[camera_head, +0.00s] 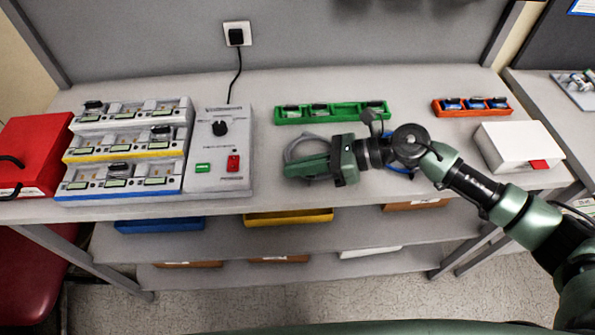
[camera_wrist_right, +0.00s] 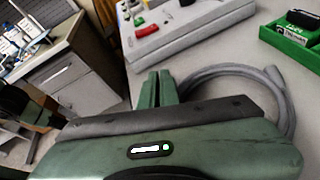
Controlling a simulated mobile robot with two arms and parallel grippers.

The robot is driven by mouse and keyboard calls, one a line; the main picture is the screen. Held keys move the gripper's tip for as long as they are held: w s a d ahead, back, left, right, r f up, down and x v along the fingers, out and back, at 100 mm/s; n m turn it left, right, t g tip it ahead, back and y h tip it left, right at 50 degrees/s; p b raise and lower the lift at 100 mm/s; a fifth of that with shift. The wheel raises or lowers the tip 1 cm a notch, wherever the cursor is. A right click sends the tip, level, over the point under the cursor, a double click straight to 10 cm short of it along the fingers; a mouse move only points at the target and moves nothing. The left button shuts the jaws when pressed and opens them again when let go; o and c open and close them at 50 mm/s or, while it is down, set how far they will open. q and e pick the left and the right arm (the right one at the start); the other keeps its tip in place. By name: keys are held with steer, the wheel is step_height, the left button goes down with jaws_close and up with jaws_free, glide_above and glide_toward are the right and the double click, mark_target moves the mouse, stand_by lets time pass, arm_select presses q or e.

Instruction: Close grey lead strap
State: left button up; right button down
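My right gripper (camera_head: 290,170) is low over the worktop, pointing left, right at the lead. In the wrist view its two green fingers (camera_wrist_right: 157,90) are close together, with one end of the loop beside them. I see nothing clearly between them. My left gripper is not in view.
A pump rack (camera_head: 125,150) and a grey control box (camera_head: 220,150) with green and red switches stand left. A green tray (camera_head: 345,112) and an orange tray (camera_head: 471,106) lie behind. A white box (camera_head: 517,143) stands right. Worktop between control box and gripper is clear.

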steer(key=shift+w+f+m+g+y+b, duration=0.1)
steer(key=shift+w+m+g+y+b, duration=0.25)
steer(key=shift+m+b, duration=0.4)
steer(key=shift+s, duration=0.1)
steer(key=c, duration=1.6)
jaws_free()
steer(key=shift+c, duration=0.2)
